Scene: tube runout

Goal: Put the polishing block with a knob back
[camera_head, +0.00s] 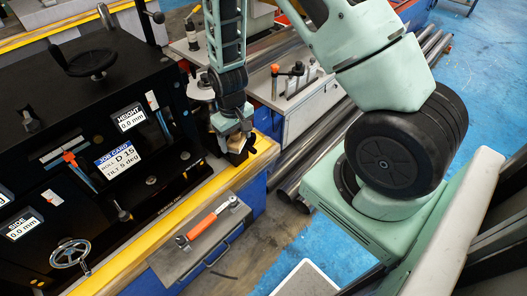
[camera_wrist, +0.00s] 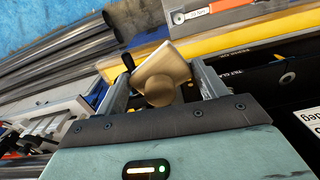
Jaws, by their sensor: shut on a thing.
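My gripper (camera_head: 236,140) is over the yellow front edge of the black machine, near its right end. In the wrist view, my gripper (camera_wrist: 162,78) has its two fingers on either side of a tan polishing block (camera_wrist: 169,60), shut on it. The block's round brownish knob (camera_wrist: 160,90) points back toward the wrist camera. The block looks tilted in that view. In the head view the block is mostly hidden by the fingers. I cannot tell whether its underside touches the yellow edge.
The black machine (camera_head: 95,110) carries a job card (camera_head: 118,158), displays and a handwheel (camera_head: 70,253). A grey drawer-like box (camera_head: 205,235) with an orange-handled tool (camera_head: 208,218) is below the yellow edge (camera_head: 165,217). Long dark tubes (camera_head: 330,130) lie to the right.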

